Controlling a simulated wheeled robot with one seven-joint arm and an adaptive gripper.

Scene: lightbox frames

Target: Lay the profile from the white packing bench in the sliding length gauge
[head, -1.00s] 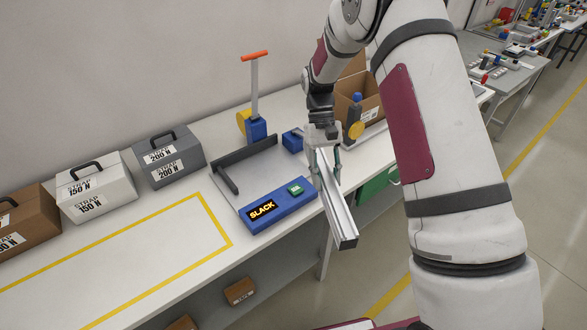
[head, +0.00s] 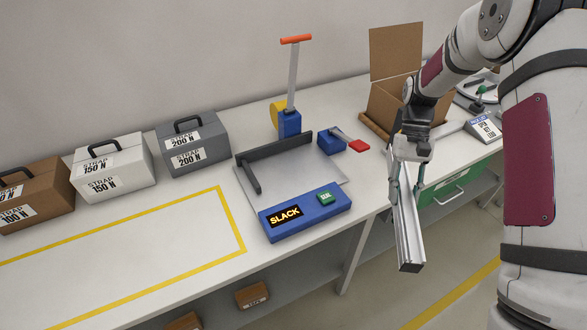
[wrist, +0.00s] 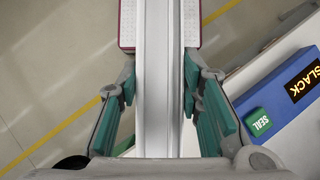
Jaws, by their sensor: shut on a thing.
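A long silver-grey aluminium profile (head: 408,238) is held in my gripper (head: 404,185), in front of the white bench's front edge in the head view. Its near end points toward the camera and slopes down; its far end is hidden behind the gripper. In the wrist view the profile (wrist: 155,75) runs upright through the picture between the teal finger pads of my gripper (wrist: 156,85). The white bench (head: 160,275) runs along the wall. I cannot make out a sliding length gauge for certain in either view.
A blue-fronted machine (head: 330,208) reading SLACK stands on the bench, left of the profile. Strap cases, such as the grey one (head: 195,155), stand farther left. An open cardboard box (head: 390,97) and a small device with a display (head: 483,128) stand right. The yellow-outlined area is clear.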

